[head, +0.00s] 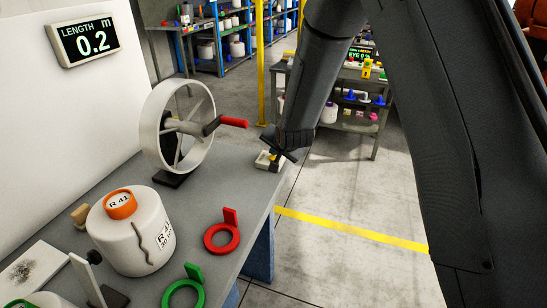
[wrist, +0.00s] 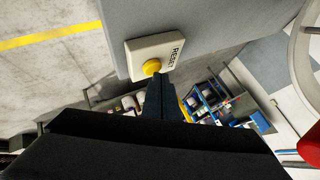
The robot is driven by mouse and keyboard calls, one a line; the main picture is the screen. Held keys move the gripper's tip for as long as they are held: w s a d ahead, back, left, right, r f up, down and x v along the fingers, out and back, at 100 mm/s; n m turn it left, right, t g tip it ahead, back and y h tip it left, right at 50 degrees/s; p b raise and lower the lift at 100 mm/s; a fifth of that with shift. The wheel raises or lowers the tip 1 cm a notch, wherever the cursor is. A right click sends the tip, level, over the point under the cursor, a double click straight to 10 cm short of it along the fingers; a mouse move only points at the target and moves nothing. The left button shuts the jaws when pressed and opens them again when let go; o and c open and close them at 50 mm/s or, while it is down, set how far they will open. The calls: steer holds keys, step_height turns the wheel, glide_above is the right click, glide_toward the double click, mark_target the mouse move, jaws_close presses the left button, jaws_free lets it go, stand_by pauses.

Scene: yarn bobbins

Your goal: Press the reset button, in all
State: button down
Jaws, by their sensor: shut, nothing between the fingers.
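The reset button is a yellow round cap (wrist: 151,67) on a small pale box (wrist: 140,50) marked RESET, in the wrist view. In the head view the box (head: 263,163) sits at the far right corner of the grey bench, partly hidden by my gripper. My gripper (head: 276,155) is shut and empty, its fingers pointing down at the box. In the wrist view the shut fingertips (wrist: 160,80) are right beside the yellow cap; I cannot tell whether they touch it. The wall display (head: 86,40) reads LENGTH m 0.2.
A hand-cranked wheel (head: 147,125) with a red handle (head: 234,122) stands left of the box. A white bobbin (head: 118,245), a red ring (head: 209,240) and a green ring (head: 196,274) are nearer on the bench (head: 195,205). Open floor lies to the right.

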steer(key=shift+f, duration=0.4)
stand_by(0.5)
steer(key=shift+r, duration=0.95)
steer(key=shift+r+p, duration=0.1)
steer(key=shift+p, duration=0.2)
steer(key=shift+r+p, duration=1.35)
steer(key=shift+r, duration=1.1)
